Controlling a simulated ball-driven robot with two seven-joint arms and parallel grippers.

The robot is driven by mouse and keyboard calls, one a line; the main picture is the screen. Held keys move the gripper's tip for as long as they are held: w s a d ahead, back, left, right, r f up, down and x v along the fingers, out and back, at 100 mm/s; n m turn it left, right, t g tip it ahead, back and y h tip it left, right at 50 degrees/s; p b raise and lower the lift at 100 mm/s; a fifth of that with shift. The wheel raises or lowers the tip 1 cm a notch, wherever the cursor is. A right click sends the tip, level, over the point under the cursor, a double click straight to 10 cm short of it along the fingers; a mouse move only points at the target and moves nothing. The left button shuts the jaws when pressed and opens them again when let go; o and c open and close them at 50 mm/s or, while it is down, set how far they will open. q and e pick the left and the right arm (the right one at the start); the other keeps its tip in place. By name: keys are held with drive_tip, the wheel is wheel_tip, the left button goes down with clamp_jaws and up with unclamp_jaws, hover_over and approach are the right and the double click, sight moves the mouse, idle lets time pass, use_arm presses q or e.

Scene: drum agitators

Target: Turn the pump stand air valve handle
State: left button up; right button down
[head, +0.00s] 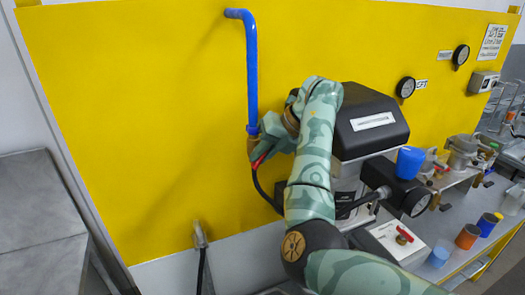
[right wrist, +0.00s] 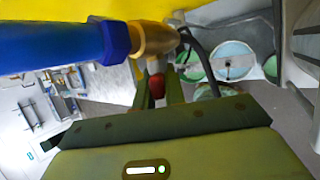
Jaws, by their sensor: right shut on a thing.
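The air valve is a brass fitting (head: 252,146) at the lower end of a blue pipe (head: 251,75) on the yellow wall. Its red handle (head: 259,161) shows just below the brass. My right gripper (head: 266,148) reaches the valve from the right and is shut on the red handle. In the right wrist view the red handle (right wrist: 157,84) sits between my fingertips (right wrist: 157,92), beneath the brass body (right wrist: 155,39). The fingers hide part of the handle. My left gripper is not in view.
A black-topped pump unit (head: 371,120) stands close to the right of my arm. A black hose (head: 262,190) hangs below the valve. A grey bench (head: 455,245) with blue and orange cups is at the right. The wall left of the pipe is clear.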

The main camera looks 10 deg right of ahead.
drive_tip(key=shift+f+y, duration=0.1)
drive_tip(key=shift+y, duration=0.2)
drive_tip(key=c, duration=1.5)
unclamp_jaws()
drive_tip(key=shift+w, duration=0.1)
drive_tip(key=shift+o, duration=0.2)
